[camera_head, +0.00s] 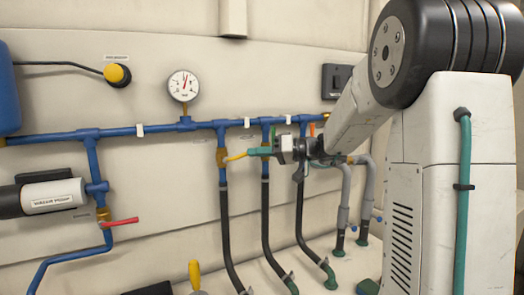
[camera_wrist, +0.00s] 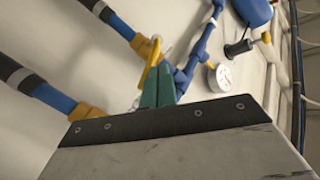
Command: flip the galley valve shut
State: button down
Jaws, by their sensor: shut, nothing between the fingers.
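A brass valve (camera_head: 222,157) sits on the leftmost of several drop pipes under the blue manifold. Its yellow lever (camera_head: 236,157) sticks out sideways to the right, across the pipe line. No readable label shows which valve is the galley one. My gripper (camera_head: 256,152) has green fingers, shut and empty, with their tips at or very close to the lever's right end. In the wrist view the green fingertips (camera_wrist: 158,85) overlap the yellow lever (camera_wrist: 151,62); I cannot tell whether they touch. My gripper and arm hide part of the valves further right.
A pressure gauge (camera_head: 183,86) stands on the blue manifold (camera_head: 110,132). A red lever (camera_head: 120,221) is at the lower left beside the pump (camera_head: 50,196). Black hoses (camera_head: 227,225) hang below the valves. An orange handle (camera_head: 312,130) shows behind my wrist. A yellow-handled tool (camera_head: 194,273) is below.

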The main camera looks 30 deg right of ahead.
jog(key=s+d+r, duration=0.3)
jog(key=s+d, duration=0.3)
jog(key=s, duration=0.4)
jog(key=shift+d+r, duration=0.3)
jog(key=shift+d, duration=0.05)
